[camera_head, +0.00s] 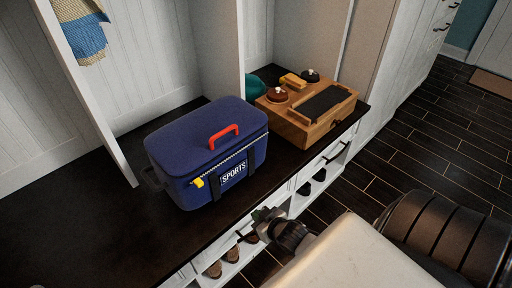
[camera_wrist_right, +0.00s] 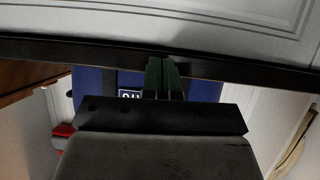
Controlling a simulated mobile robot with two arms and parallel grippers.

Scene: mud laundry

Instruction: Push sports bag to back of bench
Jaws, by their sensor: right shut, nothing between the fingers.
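The sports bag (camera_head: 208,150) is a dark blue box-shaped bag with a red top handle, a yellow zip pull and a "SPORTS" label. It stands upright on the dark bench top (camera_head: 84,236), near the front edge. My right gripper (camera_head: 262,222) is shut and empty, low in front of the bench edge and the bag's front. In the right wrist view the shut fingers (camera_wrist_right: 163,78) point at the bench edge, and the bag's blue front (camera_wrist_right: 96,86) shows partly behind them. My left gripper is in neither view.
A wooden box (camera_head: 308,109) with brushes and tins stands to the bag's right on the bench. A white divider panel (camera_head: 88,96) rises behind left. Shoes (camera_head: 222,268) sit in the cubbies below. A towel (camera_head: 82,30) hangs at top left. The bench's left part is clear.

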